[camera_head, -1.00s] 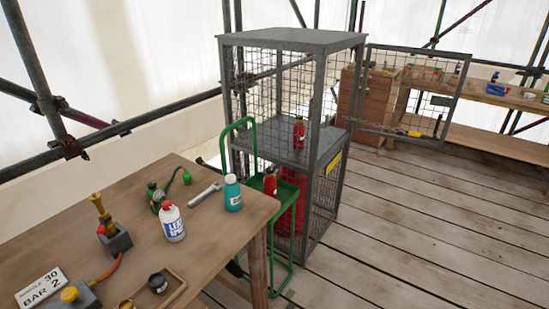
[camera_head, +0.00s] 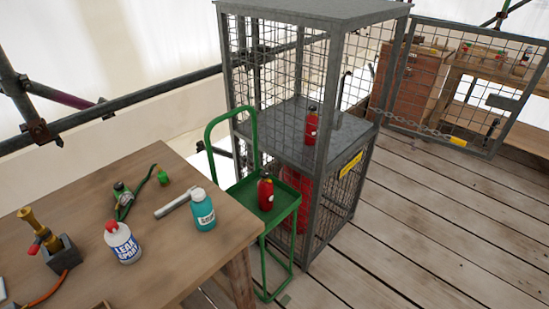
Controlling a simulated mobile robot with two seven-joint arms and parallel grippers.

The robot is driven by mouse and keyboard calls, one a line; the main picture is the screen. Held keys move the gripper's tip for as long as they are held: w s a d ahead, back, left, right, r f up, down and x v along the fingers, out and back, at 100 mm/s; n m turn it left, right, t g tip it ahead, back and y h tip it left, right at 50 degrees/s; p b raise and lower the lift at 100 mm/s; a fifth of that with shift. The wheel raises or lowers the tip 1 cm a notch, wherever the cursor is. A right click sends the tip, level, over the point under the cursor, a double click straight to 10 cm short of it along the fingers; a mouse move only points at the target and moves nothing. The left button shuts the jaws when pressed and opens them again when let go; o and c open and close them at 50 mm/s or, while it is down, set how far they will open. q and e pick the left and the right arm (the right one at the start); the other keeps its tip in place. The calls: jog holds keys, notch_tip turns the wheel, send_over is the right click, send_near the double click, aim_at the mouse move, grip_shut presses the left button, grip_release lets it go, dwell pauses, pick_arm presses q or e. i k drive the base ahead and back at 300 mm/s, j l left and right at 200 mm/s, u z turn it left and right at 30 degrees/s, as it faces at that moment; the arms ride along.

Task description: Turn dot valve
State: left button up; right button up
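No valve with a dot can be made out. A small red cylinder (camera_head: 265,192) with a dark top and a pale mark stands upright on the green trolley (camera_head: 292,206). A similar red cylinder (camera_head: 311,126) stands upright on the middle shelf of the mesh cage (camera_head: 323,164). A larger red cylinder (camera_head: 297,192) stands in the lower cage, partly hidden by the trolley and a post. On the wooden table (camera_head: 165,243) lies a green regulator-like fitting (camera_head: 123,197) with a hose. Neither gripper is in view.
The table also bears a leak spray bottle (camera_head: 123,243), a teal bottle (camera_head: 202,210), a grey tool (camera_head: 173,205) and a brass torch (camera_head: 42,232) in a dark block. The cage door (camera_head: 490,75) stands open at right, with a chain. Plank floor (camera_head: 430,230) at right is clear.

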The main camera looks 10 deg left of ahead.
aim_at(263, 173)
jog(key=i+l+u, duration=0.15)
jog(key=i+l, duration=1)
